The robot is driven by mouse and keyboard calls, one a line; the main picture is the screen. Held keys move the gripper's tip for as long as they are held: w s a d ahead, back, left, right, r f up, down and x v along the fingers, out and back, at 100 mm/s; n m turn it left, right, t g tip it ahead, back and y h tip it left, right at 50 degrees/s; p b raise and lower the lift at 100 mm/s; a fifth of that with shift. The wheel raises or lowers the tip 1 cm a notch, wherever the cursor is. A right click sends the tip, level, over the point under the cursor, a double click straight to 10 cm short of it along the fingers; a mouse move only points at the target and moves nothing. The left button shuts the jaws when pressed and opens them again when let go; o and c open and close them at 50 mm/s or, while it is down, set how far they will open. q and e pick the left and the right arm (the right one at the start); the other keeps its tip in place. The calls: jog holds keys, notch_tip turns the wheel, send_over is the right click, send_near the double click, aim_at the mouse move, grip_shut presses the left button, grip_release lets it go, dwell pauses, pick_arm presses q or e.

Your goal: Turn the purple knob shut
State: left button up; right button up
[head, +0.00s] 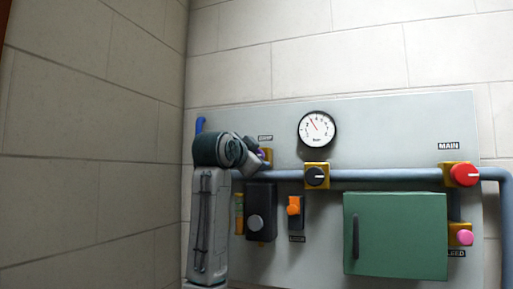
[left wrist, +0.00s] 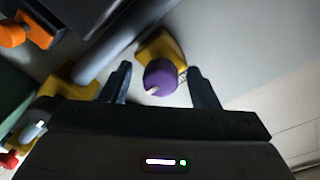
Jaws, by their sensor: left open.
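The purple knob (left wrist: 160,78) sits on a yellow mount (left wrist: 160,48) on the pipe, with a pale pointer mark on its face. In the left wrist view it lies between the two fingers of my left gripper (left wrist: 160,85), which are apart, one on each side with a gap. I cannot tell how deep the fingers reach around it. In the head view my left gripper (head: 257,157) is at the left end of the panel and hides most of the knob (head: 266,155). My right gripper is in neither view.
A blue-grey pipe (head: 390,174) runs along the grey panel (head: 400,125). A black knob (head: 315,176), a red knob (head: 465,174), a pink knob (head: 464,237), an orange switch (head: 294,206), a dark box (head: 261,208), a green cabinet (head: 400,240) and a gauge (head: 317,130) are mounted there.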

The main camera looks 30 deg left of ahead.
pick_arm(q)
jog(key=shift+w, duration=0.45)
jog(key=shift+s+r, duration=0.1)
jog(key=shift+s, duration=0.05)
jog(key=c, duration=1)
jog(key=shift+o, duration=0.2)
jog(key=shift+f+n+b, duration=0.2)
jog(key=shift+n+b, duration=0.4)
jog(key=shift+n, duration=0.1)
jog(key=n+b, duration=0.4)
jog(key=n, duration=0.2)
jog(key=shift+f, duration=0.1)
jog(key=n+b, duration=0.4)
jog(key=n, duration=0.2)
jog(key=shift+y, duration=0.3)
jog(key=n+b, duration=0.1)
jog(key=n, duration=0.1)
jog(key=shift+n+t+b, duration=0.3)
jog(key=shift+r+n+b, duration=0.2)
jog(key=shift+n+b, duration=0.35)
jog(key=shift+n, duration=0.65)
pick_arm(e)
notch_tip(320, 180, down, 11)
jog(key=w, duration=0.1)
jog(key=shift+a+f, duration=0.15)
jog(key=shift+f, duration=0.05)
pick_arm(q)
jog(key=shift+n+y, duration=0.3)
jog(key=shift+y, duration=0.1)
